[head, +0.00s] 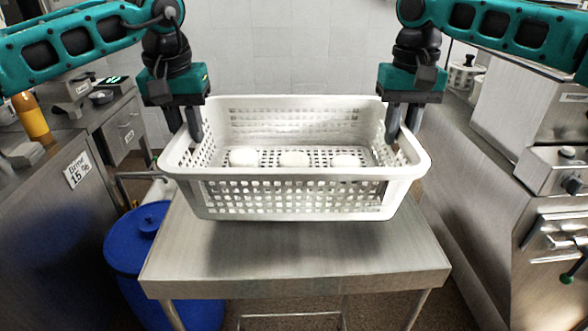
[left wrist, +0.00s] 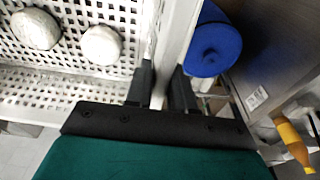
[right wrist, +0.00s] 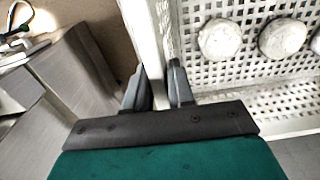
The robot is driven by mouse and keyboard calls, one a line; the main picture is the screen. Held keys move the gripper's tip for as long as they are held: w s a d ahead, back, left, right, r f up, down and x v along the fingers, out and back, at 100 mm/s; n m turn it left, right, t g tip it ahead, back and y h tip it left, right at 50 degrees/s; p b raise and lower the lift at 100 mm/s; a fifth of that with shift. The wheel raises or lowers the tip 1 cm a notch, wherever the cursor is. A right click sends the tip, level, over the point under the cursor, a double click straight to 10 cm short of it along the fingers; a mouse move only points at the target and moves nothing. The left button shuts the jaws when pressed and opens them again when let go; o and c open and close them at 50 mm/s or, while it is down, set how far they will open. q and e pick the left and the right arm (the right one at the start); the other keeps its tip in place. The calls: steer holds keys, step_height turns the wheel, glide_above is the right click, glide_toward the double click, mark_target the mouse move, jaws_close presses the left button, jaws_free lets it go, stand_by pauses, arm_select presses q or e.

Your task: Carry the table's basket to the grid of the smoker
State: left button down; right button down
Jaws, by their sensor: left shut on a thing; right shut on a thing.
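A white perforated basket (head: 290,202) is in the middle of the head view, above or on a small steel table (head: 290,262); I cannot tell for sure whether its bottom touches the top. Several round white pieces (head: 293,159) lie in a row on its floor. My left gripper (head: 193,136) is shut on the basket's left end rim, which also runs between its fingers in the left wrist view (left wrist: 165,85). My right gripper (head: 402,132) is shut on the right end rim, seen between its fingers in the right wrist view (right wrist: 158,82).
A steel appliance with a knob and a latch handle (head: 555,225) stands at the right. A blue drum (head: 135,245) stands left of the table. A steel counter (head: 50,210) with a brine label and an orange bottle (head: 31,116) is at the left.

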arm_select(q)
steer(key=shift+d+r, duration=0.1)
steer(key=shift+d, duration=0.15)
arm_select(e)
steer(key=shift+a+r, duration=0.1)
steer(key=shift+a, duration=0.1)
stand_by(0.3)
